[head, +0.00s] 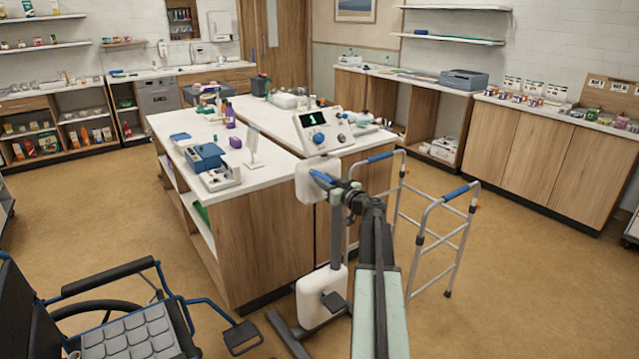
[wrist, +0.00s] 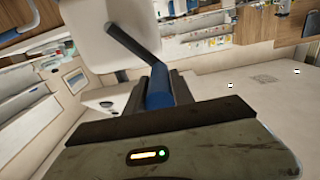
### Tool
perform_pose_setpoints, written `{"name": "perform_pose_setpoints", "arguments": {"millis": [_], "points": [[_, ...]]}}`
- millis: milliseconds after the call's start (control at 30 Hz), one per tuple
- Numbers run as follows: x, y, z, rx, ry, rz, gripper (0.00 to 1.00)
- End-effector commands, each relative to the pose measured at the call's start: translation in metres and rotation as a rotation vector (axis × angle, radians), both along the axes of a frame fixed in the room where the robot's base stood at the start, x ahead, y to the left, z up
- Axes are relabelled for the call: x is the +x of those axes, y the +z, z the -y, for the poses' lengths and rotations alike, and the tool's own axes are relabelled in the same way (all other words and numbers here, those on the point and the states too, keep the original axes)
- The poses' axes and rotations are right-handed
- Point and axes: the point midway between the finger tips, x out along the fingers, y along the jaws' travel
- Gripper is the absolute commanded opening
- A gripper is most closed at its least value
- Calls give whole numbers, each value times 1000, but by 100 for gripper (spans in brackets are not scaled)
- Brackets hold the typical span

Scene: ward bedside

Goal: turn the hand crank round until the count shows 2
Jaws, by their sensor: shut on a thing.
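The hand crank's blue grip (head: 321,177) is in front of a white housing (head: 304,187) on an upright stand. In the wrist view the blue grip (wrist: 158,86) sits between my fingers, and the dark crank arm (wrist: 133,43) runs from it up and left to the white housing (wrist: 95,30). My gripper (head: 338,186) is shut on the blue grip. Above the housing, a tilted console (head: 325,131) has a small screen (head: 311,118) with one green digit, too small to read surely. My fingers hide part of the grip.
A walking frame (head: 462,191) with blue grips stands just right of my arm. A white-topped island (head: 262,180) stands behind the crank stand. A wheelchair (head: 130,330) is at the lower left. Open floor (head: 540,290) lies to the right.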

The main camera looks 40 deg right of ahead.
Motion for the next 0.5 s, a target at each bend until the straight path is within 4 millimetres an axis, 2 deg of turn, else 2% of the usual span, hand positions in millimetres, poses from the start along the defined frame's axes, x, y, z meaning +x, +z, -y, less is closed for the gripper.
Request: {"name": "perform_pose_setpoints", "arguments": {"millis": [200, 500], "points": [[-3, 21, 40, -2, -7, -2, 0], [-4, 19, 43, -2, -4, -2, 0]]}}
